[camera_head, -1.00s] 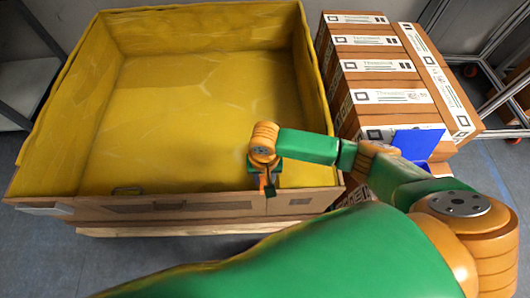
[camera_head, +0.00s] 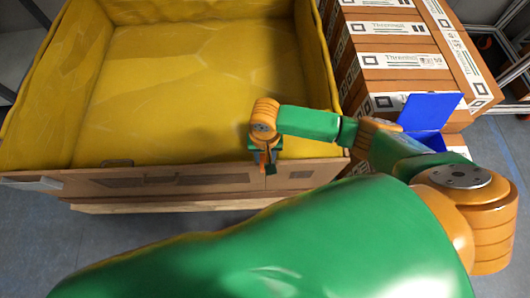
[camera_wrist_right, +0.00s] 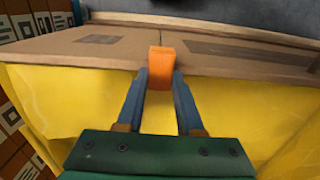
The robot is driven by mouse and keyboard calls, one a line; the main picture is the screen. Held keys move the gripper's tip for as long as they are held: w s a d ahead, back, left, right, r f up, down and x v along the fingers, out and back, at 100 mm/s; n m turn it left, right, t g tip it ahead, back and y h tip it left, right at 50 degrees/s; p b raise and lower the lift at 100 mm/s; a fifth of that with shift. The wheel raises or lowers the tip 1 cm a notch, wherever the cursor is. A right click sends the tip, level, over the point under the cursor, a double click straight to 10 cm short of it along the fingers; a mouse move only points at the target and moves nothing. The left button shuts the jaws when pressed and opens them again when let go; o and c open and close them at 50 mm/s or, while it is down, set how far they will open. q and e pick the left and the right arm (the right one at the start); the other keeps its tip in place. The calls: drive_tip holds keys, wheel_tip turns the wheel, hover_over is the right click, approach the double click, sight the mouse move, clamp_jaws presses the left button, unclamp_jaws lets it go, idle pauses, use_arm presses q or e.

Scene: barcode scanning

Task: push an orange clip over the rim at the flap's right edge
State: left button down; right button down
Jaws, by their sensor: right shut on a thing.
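The orange clip (camera_wrist_right: 161,61) is between the fingertips of my right gripper (camera_wrist_right: 160,80) in the right wrist view. It overlaps the top edge of the cardboard front wall, beside a vertical seam; I cannot tell how far over the rim it sits. The front flap (camera_head: 170,181) runs along the near side of the large box in the head view, with its right edge near the seam. My right gripper (camera_head: 265,166) points down at that rim, shut on the clip, which shows there only as a small orange patch. My left gripper is not in view.
The box has a yellow liner (camera_head: 200,80) and looks empty inside. Stacked labelled cartons (camera_head: 385,60) stand to its right, with a blue bin (camera_head: 425,115) in front of them. Grey floor (camera_head: 40,240) lies before the box. My green arm covers much of the foreground.

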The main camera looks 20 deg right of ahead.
drive_tip(key=shift+s+f, duration=0.25)
